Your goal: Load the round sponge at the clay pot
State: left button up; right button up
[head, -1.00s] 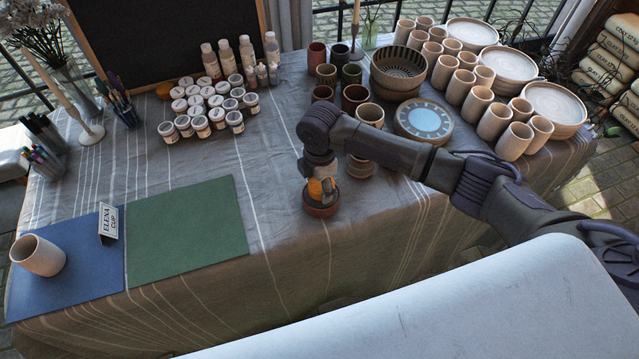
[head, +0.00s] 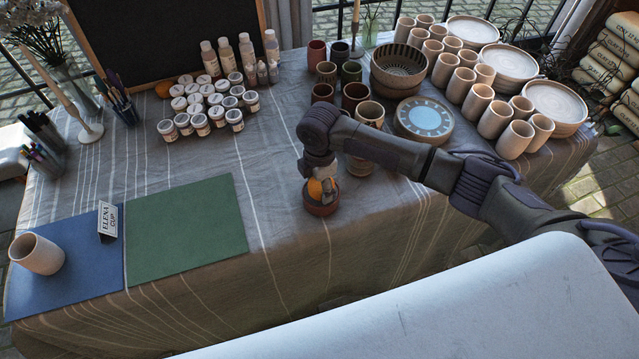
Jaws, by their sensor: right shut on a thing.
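The clay pot (head: 321,207) is a small reddish-brown round dish on the grey cloth, near the table's front edge. My right gripper (head: 324,194) points down right over it, with its fingertips at or inside the rim. An orange round sponge (head: 315,188) shows at the fingers, and the gripper is shut on it. The fingers hide part of the sponge and the inside of the pot, so I cannot tell whether the sponge touches the clay. My left gripper is not in the head view.
A green mat (head: 187,230) and a blue mat (head: 65,265) with a plain cup (head: 37,253) lie to the left. Paint jars (head: 200,124) stand behind. Cups and a banding wheel (head: 424,120) crowd the right. The cloth between the green mat and pot is clear.

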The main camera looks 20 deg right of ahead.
jog(key=shift+s+f+p, duration=0.1)
jog(key=shift+f+p, duration=0.05)
jog(key=shift+p, duration=0.15)
dwell(1.3)
notch_tip(320, 180, up, 7)
jog(key=p, duration=0.7)
jog(key=shift+p, duration=0.35)
dwell(0.5)
